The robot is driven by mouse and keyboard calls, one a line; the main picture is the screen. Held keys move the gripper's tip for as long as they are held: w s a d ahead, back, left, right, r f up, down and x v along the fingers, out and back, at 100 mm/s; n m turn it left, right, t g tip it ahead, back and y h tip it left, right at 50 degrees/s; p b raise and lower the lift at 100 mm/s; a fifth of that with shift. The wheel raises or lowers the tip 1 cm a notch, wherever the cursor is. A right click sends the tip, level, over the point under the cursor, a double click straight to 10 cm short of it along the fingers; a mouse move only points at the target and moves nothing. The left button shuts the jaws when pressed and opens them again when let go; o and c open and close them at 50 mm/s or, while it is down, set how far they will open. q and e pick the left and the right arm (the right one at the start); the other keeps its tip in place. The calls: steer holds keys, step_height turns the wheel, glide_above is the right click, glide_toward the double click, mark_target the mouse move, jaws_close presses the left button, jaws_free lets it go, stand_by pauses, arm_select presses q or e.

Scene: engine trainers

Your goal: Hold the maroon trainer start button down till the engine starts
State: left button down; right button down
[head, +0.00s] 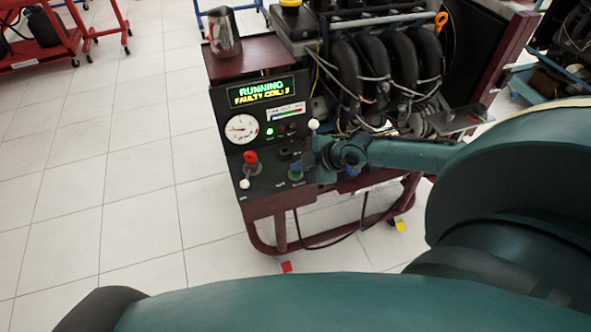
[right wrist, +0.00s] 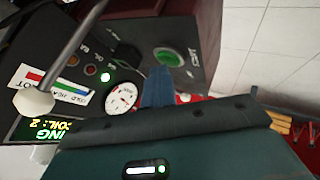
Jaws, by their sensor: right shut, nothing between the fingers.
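The maroon trainer (head: 262,207) stands right of centre in the head view, its dark control panel facing up. Its display (head: 262,91) is lit and reads RUNNING, with a line about a faulty coil. The green start button (head: 296,174) is at the panel's lower right; it also shows in the right wrist view (right wrist: 170,57). My right gripper (head: 312,163) is shut and empty, close beside the button. Its fingers (right wrist: 159,86) point at the button's near edge in the right wrist view; I cannot tell whether they touch it. My left gripper is not in view.
A metal jug (head: 223,33) stands on the trainer's top beside the engine (head: 375,70). A red stand (head: 40,48) is far left. Tiled floor at left is clear.

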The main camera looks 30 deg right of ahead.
mark_target(300, 174)
stand_by(0.6)
steer(key=shift+r+p, duration=0.75)
steer(key=shift+r, duration=0.15)
step_height(300, 174, up, 5)
steer(key=p, duration=0.4)
